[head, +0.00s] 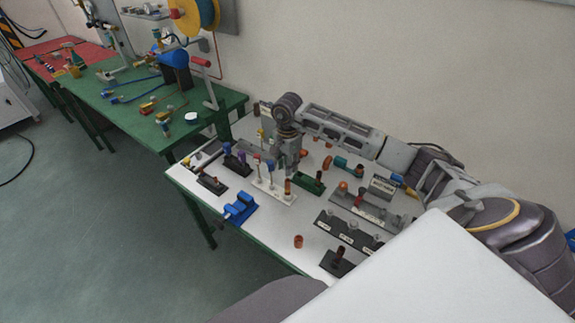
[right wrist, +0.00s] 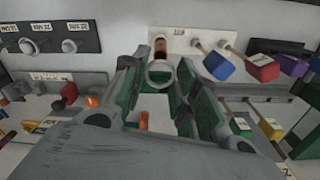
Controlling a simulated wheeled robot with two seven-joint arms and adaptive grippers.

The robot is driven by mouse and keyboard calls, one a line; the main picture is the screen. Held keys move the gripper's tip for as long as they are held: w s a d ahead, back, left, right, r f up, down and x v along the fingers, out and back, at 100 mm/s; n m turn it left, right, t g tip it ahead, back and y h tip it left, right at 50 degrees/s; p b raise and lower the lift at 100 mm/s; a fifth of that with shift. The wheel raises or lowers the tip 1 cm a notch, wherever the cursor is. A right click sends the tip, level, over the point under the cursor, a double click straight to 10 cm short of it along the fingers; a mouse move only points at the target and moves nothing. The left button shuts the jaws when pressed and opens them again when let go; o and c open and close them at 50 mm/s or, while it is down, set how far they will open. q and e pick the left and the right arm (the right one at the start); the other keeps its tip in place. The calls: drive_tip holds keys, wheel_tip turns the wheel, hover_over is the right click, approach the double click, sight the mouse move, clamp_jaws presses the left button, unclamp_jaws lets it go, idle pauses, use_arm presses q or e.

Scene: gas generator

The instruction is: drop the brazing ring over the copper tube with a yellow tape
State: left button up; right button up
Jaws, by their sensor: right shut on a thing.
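My right gripper (head: 291,168) is over the white table, just behind a white block (head: 266,190). In the right wrist view its green-lined fingers (right wrist: 160,80) are shut on a small pale ring (right wrist: 160,72), with the ring's hole facing the camera. A copper tube (right wrist: 160,47) stands on the white block just beyond the ring, and it also shows in the head view (head: 288,187). The ring looks apart from the tube, but the gap is hard to judge. I cannot make out yellow tape on this tube. My left gripper is not in view.
The white block also carries thin pins with red and blue tags (right wrist: 217,66). A green block (head: 309,183) is to the right, a blue fixture (head: 240,208) in front. Grey racks (head: 347,234) stand at the right. The front middle is mostly clear except for a copper piece (head: 298,241).

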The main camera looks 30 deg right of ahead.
sight(287, 180)
drive_tip(key=shift+f+b, duration=1.9)
drive_tip(key=shift+f, duration=0.55)
drive_tip(key=shift+b, duration=0.45)
drive_tip(key=shift+f+b, duration=0.8)
drive_tip(key=shift+f, duration=0.25)
idle(0.5)
drive_tip(key=o, duration=0.7)
